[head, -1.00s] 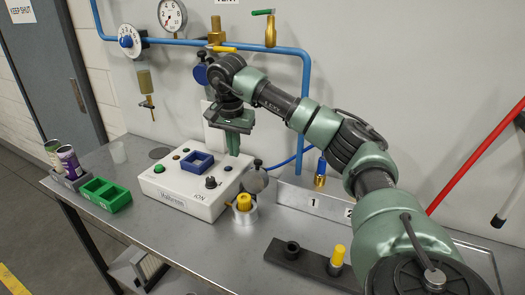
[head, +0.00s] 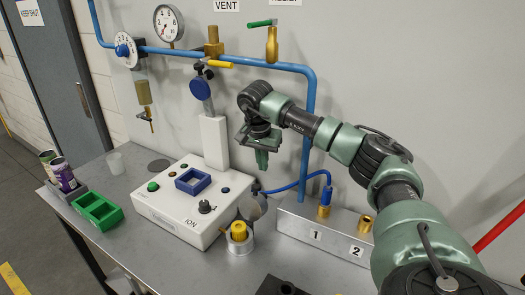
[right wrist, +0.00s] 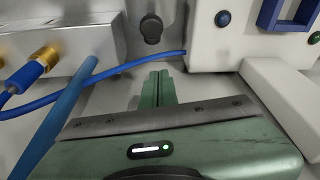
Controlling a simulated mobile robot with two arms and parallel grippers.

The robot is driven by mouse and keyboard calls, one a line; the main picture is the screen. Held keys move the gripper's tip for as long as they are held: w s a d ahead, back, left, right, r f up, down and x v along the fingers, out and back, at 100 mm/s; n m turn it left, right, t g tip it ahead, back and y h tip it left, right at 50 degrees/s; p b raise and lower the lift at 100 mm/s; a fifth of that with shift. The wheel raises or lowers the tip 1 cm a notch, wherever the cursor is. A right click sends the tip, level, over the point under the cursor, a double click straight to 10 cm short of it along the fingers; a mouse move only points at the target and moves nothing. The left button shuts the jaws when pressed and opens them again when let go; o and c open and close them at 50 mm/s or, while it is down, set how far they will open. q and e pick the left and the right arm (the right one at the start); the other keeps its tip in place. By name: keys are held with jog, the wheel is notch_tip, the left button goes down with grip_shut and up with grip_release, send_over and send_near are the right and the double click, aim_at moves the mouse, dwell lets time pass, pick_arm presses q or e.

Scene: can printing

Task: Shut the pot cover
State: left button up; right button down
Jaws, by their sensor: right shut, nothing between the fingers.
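The pot (head: 238,246) is a small silvery cup on the bench, right of the white control box, with a yellow piece (head: 239,231) inside. Its round grey cover (head: 254,207) stands tilted up at the back of the pot, open, with a dark knob (head: 256,187). A dark knob, apparently the cover's, also shows in the right wrist view (right wrist: 151,28). My right gripper (head: 262,162) points down above and behind the cover, near the wall. Its green fingers (right wrist: 157,88) are together and empty, apart from the cover. My left gripper is not in view.
The white control box (head: 150,210) with a blue square frame is left of the pot. A white post (head: 214,143) rises behind it. A metal block (head: 335,238) marked 1 and 2, with a blue hose (head: 300,184), is at right. A green tray (head: 97,211) lies at left.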

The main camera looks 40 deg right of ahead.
aim_at(257, 199)
jog(key=f+p, duration=0.1)
jog(key=a+f+p, duration=0.1)
jog(key=s+f, duration=0.1)
jog(key=shift+a+f+p, duration=0.1)
jog(key=shift+a+p, duration=0.3)
jog(key=shift+s+a, duration=0.15)
jog(key=shift+a, duration=0.25)
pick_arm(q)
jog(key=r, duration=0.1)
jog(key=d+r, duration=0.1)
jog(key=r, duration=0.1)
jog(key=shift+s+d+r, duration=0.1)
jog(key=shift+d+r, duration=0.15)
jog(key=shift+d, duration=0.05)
pick_arm(e)
jog(key=shift+d+f, duration=0.1)
jog(key=shift+f, duration=0.05)
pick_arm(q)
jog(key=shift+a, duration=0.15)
pick_arm(e)
jog(key=shift+w, duration=0.2)
